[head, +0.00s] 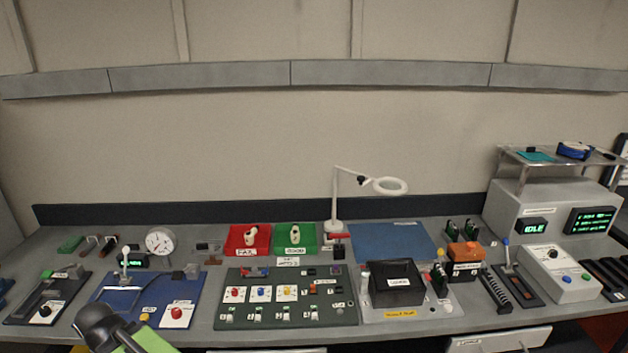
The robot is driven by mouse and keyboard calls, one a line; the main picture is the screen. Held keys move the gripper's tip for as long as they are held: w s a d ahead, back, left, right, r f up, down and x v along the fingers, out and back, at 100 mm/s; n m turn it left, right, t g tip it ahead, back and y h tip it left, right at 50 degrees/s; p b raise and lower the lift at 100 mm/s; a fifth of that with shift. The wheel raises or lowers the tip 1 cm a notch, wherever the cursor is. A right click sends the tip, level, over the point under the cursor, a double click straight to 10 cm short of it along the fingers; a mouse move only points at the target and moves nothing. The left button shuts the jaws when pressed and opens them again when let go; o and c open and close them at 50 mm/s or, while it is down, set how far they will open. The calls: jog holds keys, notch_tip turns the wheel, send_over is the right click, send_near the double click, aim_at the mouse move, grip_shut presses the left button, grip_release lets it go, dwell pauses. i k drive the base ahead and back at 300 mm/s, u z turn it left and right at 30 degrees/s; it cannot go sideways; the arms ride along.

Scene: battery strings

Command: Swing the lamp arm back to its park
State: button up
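The white lamp stands at the back of the bench, right of centre. Its upright post (334,205) rises beside the green tray. Its arm (350,171) reaches from the post top to the right, with a dark knob (361,180) near the head. The ring-shaped lamp head (390,186) hangs over the blue mat (395,240). A park for the lamp arm cannot be clearly made out. A green and dark part of my arm shows at the bottom left, well away from the lamp. My gripper's fingers are not visible.
A red tray (232,249) and a green tray (281,242) sit left of the lamp post. A dark box (396,292) and a switch panel (255,317) lie in front. A grey instrument (509,225) stands at right. The wall behind is bare.

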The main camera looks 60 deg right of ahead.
aim_at(361, 178)
jog(key=u, duration=0.2)
jog(key=k, duration=0.85)
jog(key=z, duration=0.9)
jog(key=i, duration=0.4)
jog(key=u, duration=0.1)
